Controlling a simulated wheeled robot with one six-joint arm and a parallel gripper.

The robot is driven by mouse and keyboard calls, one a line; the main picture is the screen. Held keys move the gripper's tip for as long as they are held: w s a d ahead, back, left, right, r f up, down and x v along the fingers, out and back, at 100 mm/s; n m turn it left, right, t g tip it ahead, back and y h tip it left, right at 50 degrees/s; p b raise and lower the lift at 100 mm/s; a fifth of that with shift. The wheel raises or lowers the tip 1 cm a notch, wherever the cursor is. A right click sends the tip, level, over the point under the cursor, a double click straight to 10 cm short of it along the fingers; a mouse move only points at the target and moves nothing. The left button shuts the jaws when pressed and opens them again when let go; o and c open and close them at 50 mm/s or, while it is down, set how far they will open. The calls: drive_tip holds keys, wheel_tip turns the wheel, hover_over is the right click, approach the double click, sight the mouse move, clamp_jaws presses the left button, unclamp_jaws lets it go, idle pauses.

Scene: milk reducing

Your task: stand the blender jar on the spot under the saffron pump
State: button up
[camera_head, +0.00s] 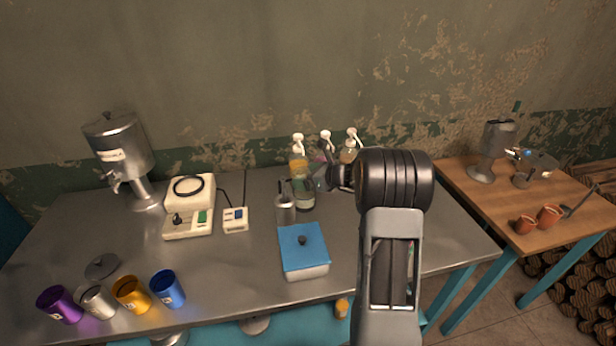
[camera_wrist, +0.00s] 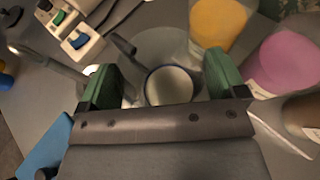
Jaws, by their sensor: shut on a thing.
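My gripper (camera_head: 318,180) is at the back middle of the steel table, shut on the clear blender jar (camera_head: 304,200). In the wrist view, the green finger pads of my gripper (camera_wrist: 163,82) are on both sides of the jar (camera_wrist: 168,86), whose round blue-edged mouth shows something white inside. The saffron pump (camera_head: 298,160), a bottle with yellow-orange content and a white head, stands just behind the jar. It also shows in the wrist view (camera_wrist: 217,22), beyond the jar. I cannot tell whether the jar touches the table, and the spot beneath is not clearly visible.
Two more pump bottles (camera_head: 326,142) (camera_head: 351,140) stand to the right. A metal cup with utensils (camera_head: 285,212) stands close left of the jar; a blue-lidded box (camera_head: 303,250) is in front. A cream appliance (camera_head: 188,208) and steel dispenser (camera_head: 120,150) stand left.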

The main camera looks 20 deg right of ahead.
drive_tip(key=o, duration=1.1)
drive_tip(key=shift+f, duration=0.1)
drive_tip(key=shift+o, duration=0.2)
